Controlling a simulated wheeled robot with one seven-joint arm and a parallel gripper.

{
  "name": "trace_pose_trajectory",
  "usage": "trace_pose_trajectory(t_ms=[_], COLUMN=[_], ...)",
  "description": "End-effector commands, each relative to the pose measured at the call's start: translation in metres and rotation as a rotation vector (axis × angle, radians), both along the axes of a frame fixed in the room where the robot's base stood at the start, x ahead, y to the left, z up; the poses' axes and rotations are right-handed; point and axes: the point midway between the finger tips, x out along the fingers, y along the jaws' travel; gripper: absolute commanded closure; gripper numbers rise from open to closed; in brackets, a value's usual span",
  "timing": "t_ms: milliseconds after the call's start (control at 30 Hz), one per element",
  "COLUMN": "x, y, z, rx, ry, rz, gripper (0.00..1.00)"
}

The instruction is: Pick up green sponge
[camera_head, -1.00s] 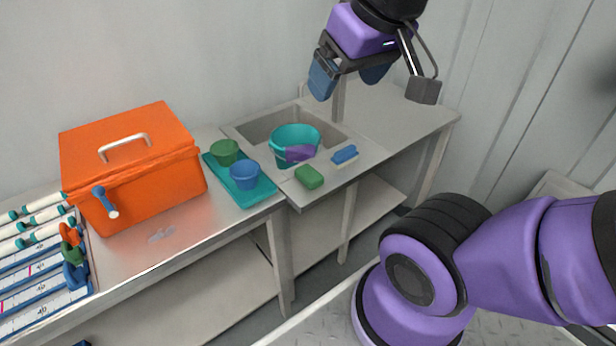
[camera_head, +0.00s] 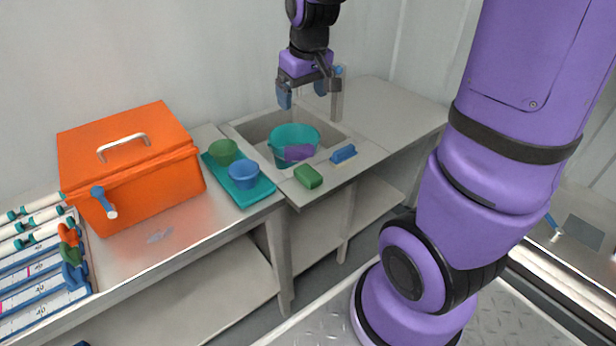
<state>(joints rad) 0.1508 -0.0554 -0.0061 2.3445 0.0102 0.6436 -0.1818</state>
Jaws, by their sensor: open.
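The green sponge (camera_head: 308,176) lies on the front rim of the sink counter (camera_head: 325,188), just in front of the teal bucket. My gripper (camera_head: 308,98) points down with its two blue fingertips apart. It is open and empty, above the back of the sink and over the teal bucket. In the picture it is well above the sponge and apart from it. Nothing covers the sponge.
The teal bucket (camera_head: 293,136) stands in the sink with a purple item (camera_head: 298,152) at its front. A blue brush (camera_head: 343,154) lies right of the sponge. A teal tray (camera_head: 251,196) with green and blue cups is left. An orange box (camera_head: 130,165) stands farther left.

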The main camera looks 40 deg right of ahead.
Motion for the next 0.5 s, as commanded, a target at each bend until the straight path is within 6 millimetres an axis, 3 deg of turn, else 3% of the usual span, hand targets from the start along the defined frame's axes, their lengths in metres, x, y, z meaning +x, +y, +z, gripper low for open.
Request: trace_pose_trajectory(t_ms=[200,500], x=[0.037,0.066], y=[-0.026,-0.06], z=[-0.062,-0.156], rx=[0.004,0.016], ry=[0.077,0.167], rz=[0.002,0.009], gripper=[0.12,0.12])
